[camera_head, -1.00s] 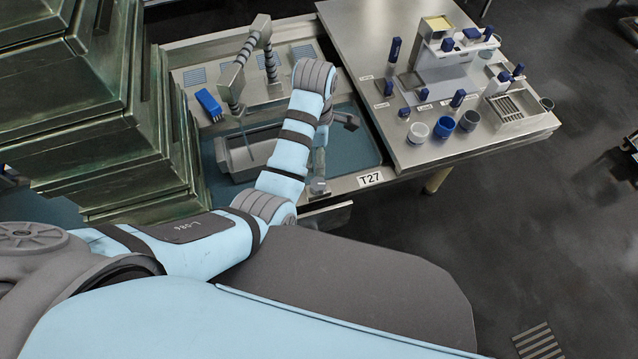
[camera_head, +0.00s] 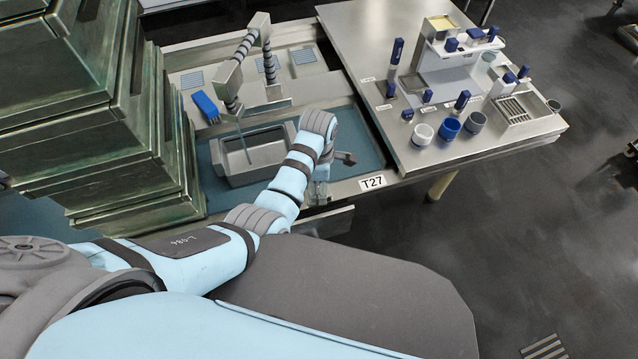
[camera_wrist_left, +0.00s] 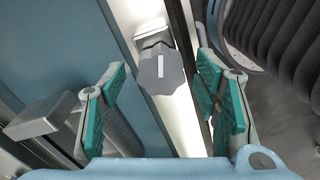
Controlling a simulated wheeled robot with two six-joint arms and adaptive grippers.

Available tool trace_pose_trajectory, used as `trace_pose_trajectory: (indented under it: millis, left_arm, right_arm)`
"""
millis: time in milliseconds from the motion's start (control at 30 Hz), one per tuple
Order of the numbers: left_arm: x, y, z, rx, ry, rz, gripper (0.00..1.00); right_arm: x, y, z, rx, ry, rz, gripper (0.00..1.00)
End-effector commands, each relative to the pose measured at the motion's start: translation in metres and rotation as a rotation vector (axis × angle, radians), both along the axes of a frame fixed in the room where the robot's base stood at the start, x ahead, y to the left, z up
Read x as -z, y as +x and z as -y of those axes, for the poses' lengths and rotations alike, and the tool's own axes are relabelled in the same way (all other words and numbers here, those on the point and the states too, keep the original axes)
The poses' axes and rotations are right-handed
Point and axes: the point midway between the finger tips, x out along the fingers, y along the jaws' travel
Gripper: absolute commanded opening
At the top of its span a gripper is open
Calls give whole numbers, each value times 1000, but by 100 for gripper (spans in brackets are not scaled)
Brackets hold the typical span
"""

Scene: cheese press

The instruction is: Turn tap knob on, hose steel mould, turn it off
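A grey tap knob (camera_wrist_left: 160,70) with a white mark shows in the left wrist view, on a pale rail. My left gripper (camera_wrist_left: 162,92) is open, with one green-padded finger on each side of the knob in the picture and gaps to both. In the head view my left gripper (camera_head: 318,191) is at the front edge of the basin, partly hidden by my arm. The steel mould (camera_head: 256,152), an open grey rectangular box, sits in the blue basin. A ribbed hose (camera_head: 232,82) hangs above it from a grey fixture. My right gripper is out of view.
Tall stacks of green metal boxes (camera_head: 130,150) stand left of the basin. A blue object (camera_head: 206,107) lies behind the mould. A steel table (camera_head: 370,40) with cups and blue-handled items stands right. A grey block (camera_wrist_left: 45,115) shows left in the wrist view.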

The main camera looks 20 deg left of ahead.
Motion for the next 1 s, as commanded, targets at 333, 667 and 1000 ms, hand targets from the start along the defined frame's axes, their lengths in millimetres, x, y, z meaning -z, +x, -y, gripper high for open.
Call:
trace_pose_trajectory:
  millis: [333,667,1000]
  left_arm:
    - [-1,0,2,2,-1,0,11]
    - [-3,1,1,68,-1,1,11]
    - [-5,1,1,312,-2,2,11]
  right_arm:
    - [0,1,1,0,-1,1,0]
    - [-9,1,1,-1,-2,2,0]
    - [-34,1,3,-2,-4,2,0]
